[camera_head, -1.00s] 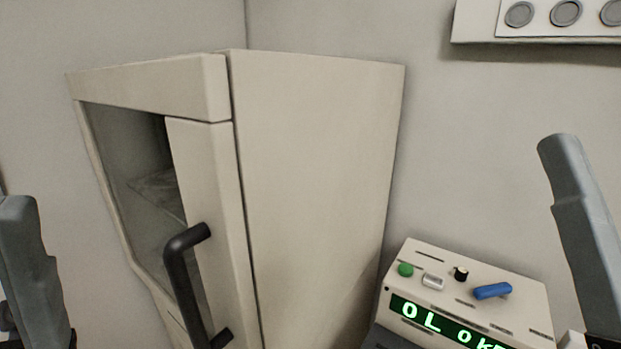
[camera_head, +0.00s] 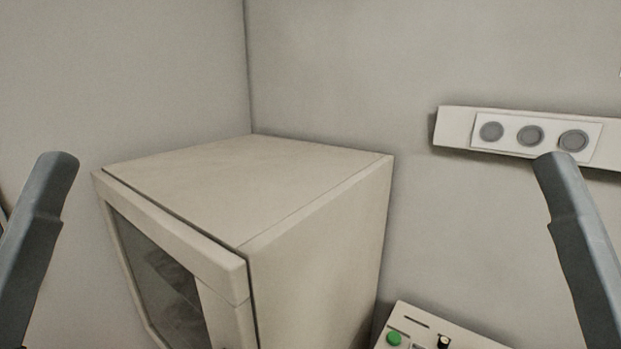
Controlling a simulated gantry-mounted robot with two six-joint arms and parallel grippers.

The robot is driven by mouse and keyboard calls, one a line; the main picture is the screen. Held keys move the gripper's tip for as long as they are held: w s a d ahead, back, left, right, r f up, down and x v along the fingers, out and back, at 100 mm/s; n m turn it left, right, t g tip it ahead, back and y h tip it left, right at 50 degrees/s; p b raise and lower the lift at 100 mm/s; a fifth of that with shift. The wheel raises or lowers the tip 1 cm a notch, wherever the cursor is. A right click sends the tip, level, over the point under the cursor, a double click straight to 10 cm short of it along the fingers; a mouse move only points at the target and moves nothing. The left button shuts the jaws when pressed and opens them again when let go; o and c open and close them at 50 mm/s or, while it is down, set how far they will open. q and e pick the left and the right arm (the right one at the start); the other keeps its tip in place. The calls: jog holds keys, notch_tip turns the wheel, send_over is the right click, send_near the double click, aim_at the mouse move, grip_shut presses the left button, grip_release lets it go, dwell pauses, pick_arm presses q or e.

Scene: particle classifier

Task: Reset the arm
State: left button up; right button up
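A grey part of my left arm (camera_head: 32,240) stands at the left edge of the head view, tilted a little to the right at its top. A matching grey part of my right arm (camera_head: 580,245) stands at the right edge, tilted to the left at its top. The two are nearly level and mirror each other. Neither touches anything that I can see. No pair of fingertips shows, so both grippers are out of view. No held object shows.
A beige cabinet (camera_head: 320,255) with a dark glass front (camera_head: 160,290) stands in the corner between the arms. A control box with a green button (camera_head: 394,338) is cut off at the bottom. A wall strip (camera_head: 455,128) with three round sockets is behind my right arm.

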pick_arm(q)
notch_tip(320, 180, up, 17)
jog(key=p, duration=1.3)
pick_arm(e)
notch_tip(320, 180, up, 17)
